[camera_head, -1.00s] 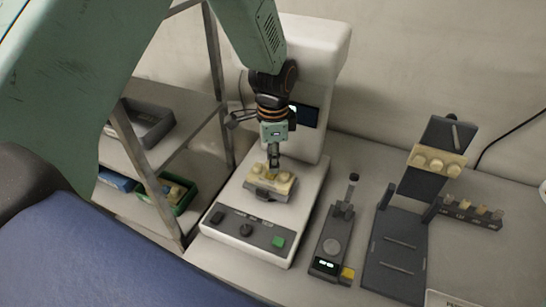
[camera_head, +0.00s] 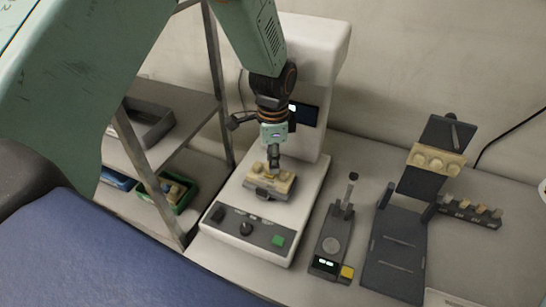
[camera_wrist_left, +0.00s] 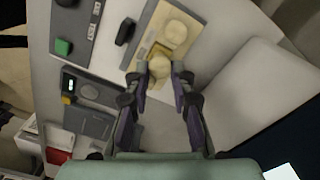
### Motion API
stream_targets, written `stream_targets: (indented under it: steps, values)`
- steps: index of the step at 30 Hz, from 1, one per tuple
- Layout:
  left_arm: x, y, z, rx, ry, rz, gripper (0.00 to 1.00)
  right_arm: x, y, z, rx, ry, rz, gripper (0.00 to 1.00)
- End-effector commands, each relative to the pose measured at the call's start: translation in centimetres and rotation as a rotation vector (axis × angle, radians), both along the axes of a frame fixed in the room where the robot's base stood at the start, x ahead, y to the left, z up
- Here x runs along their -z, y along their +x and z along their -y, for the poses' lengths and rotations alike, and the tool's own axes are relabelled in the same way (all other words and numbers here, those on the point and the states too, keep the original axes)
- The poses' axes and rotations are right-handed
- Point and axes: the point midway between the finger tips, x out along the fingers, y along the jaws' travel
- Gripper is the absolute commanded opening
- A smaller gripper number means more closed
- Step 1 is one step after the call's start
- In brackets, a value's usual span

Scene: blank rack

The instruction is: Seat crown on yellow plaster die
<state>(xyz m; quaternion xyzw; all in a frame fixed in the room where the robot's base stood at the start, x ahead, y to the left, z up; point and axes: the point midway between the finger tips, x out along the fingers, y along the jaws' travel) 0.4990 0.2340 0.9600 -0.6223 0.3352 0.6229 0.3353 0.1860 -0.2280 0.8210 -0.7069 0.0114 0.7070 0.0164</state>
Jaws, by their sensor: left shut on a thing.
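The yellow plaster die (camera_head: 271,185) sits in a dark holder on the white machine's bed. It also shows in the left wrist view (camera_wrist_left: 176,32), with rounded tooth shapes along it. My left gripper (camera_head: 272,169) points down over the middle of the die. In the left wrist view its two fingers (camera_wrist_left: 160,70) are shut on a small cream crown (camera_wrist_left: 159,66), at or just above the die. I cannot tell whether the crown touches the die, as the fingers cover the spot. My right gripper is not in view.
The white machine (camera_head: 304,224) has a front panel with a green button. To its right are a small device (camera_head: 329,245), a dark stand with a yellow tooth model (camera_head: 437,160), and a rack of samples (camera_head: 470,211). Metal shelves with a green bin (camera_head: 166,194) stand left.

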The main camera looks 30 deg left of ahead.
Motion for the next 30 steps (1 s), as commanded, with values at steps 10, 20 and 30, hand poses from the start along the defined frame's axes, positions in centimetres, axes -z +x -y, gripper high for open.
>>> stream_targets:
  steps: [10,20,30]
  values:
    - [0.8,0.0,0.0,0.000,0.000,0.000,0.11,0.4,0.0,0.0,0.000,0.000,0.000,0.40]
    - [1.5,0.0,0.0,0.000,0.001,0.001,0.11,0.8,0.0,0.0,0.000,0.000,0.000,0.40]
    - [1.8,0.0,0.0,0.000,0.001,0.001,0.38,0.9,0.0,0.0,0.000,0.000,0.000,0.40]
